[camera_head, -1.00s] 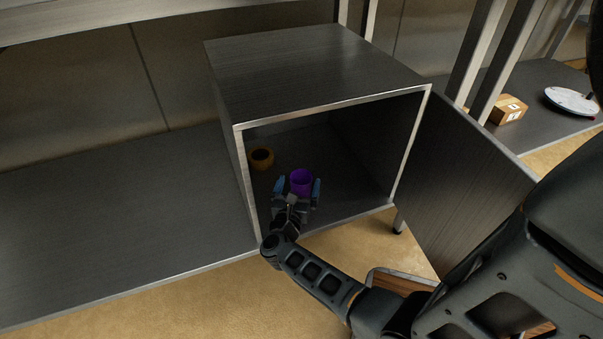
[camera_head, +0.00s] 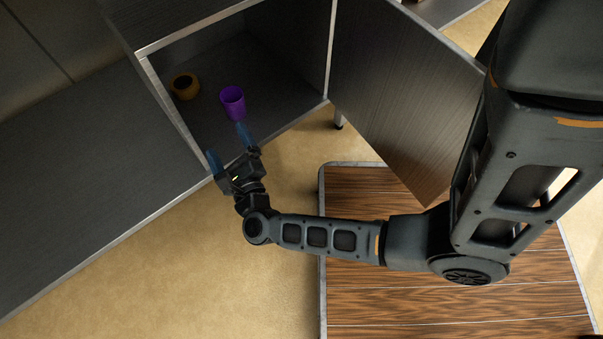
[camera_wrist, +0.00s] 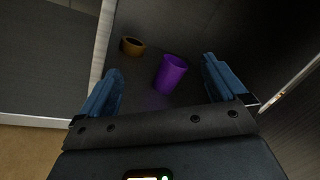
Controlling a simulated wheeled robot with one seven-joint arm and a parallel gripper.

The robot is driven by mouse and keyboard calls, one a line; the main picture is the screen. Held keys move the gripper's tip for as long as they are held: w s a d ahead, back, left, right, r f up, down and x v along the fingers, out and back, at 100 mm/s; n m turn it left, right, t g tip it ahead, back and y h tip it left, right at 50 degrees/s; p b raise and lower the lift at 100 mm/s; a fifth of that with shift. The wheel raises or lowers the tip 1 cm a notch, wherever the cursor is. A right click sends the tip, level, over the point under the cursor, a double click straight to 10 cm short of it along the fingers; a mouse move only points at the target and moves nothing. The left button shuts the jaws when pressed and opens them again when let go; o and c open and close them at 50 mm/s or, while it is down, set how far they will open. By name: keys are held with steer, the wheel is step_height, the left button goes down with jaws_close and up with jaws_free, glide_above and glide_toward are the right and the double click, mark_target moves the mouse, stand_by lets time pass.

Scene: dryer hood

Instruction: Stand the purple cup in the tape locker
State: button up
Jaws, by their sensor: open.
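The purple cup (camera_head: 233,103) stands upright on the floor of the open locker (camera_head: 275,100). A roll of tape (camera_head: 185,86), orange-brown, lies in the same locker to the left of the cup. My gripper (camera_head: 229,148) is at the locker's front edge, open and empty, with its blue fingers apart from the cup. In the wrist view the cup (camera_wrist: 171,74) is beyond and between the two fingertips (camera_wrist: 163,80), and the tape roll (camera_wrist: 132,46) is further left.
The locker's door (camera_head: 405,90) hangs open on the right. A bare dark shelf (camera_head: 80,190) extends left of the locker. A wooden-topped table (camera_head: 440,305) is below my arm.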

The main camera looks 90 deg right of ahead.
steer(key=s+a+r+m+t+y, duration=0.3)
steer(key=s+a+r+m+y, duration=0.5)
steer(key=m, duration=0.7)
steer(key=s+a+r+m+t+y, duration=0.3)
steer(key=s+a+r+m+y, duration=0.5)
steer(key=a+r+m, duration=0.3)
steer(key=s+r+m, duration=0.1)
steer(key=m, duration=0.3)
steer(key=shift+s+r+y, duration=0.2)
steer(key=shift+r+y, duration=0.1)
